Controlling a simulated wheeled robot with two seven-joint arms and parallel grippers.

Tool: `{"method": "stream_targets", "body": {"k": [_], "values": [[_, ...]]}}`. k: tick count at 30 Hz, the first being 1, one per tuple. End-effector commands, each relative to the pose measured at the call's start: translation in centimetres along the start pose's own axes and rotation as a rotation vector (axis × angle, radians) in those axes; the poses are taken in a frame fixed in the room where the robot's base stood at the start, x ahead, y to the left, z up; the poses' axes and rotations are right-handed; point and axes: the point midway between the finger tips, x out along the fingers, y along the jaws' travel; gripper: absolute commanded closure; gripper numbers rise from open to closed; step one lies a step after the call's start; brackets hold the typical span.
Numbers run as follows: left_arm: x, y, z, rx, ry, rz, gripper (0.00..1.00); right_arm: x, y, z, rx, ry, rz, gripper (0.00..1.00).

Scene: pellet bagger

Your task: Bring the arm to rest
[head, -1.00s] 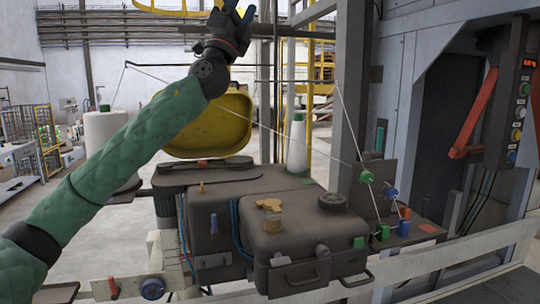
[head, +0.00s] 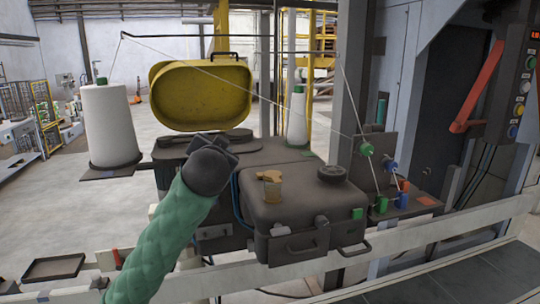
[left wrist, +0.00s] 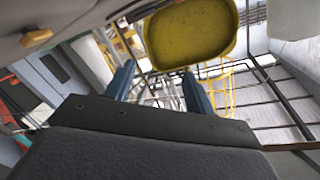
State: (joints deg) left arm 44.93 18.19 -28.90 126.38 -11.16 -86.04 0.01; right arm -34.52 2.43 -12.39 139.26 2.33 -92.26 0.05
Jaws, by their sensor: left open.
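My left arm (head: 160,245), in a green sleeve, rises from the bottom edge of the head view. Its dark wrist joint (head: 208,168) is in front of the left part of the dark machine. The gripper fingers cannot be made out in the head view. In the left wrist view, the two blue fingers of my left gripper (left wrist: 158,68) are spread apart with nothing between them. A yellow lid (left wrist: 188,35) lies beyond them in that view. My right gripper is in neither view.
A pale rail (head: 430,240) runs along the front.

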Motion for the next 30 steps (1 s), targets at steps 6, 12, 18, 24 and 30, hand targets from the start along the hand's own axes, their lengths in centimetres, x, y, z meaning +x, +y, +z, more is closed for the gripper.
{"method": "stream_targets", "body": {"k": [6, 12, 18, 24, 30], "values": [[-2.2, 5.2, 7.4, -0.066, -0.137, 0.160, 0.46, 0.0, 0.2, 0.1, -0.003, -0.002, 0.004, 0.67], [-4.7, 9.1, 13.2, -0.123, -0.231, 0.280, 0.46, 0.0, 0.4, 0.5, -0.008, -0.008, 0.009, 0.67], [-7.5, 12.6, 18.4, -0.180, -0.304, 0.374, 0.46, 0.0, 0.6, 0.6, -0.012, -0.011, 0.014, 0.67], [-10.6, 15.5, 23.6, -0.235, -0.386, 0.445, 0.46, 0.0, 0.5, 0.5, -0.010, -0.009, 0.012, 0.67], [-13.9, 18.1, 28.9, -0.283, -0.481, 0.491, 0.46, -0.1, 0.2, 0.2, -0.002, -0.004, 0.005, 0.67]]}}
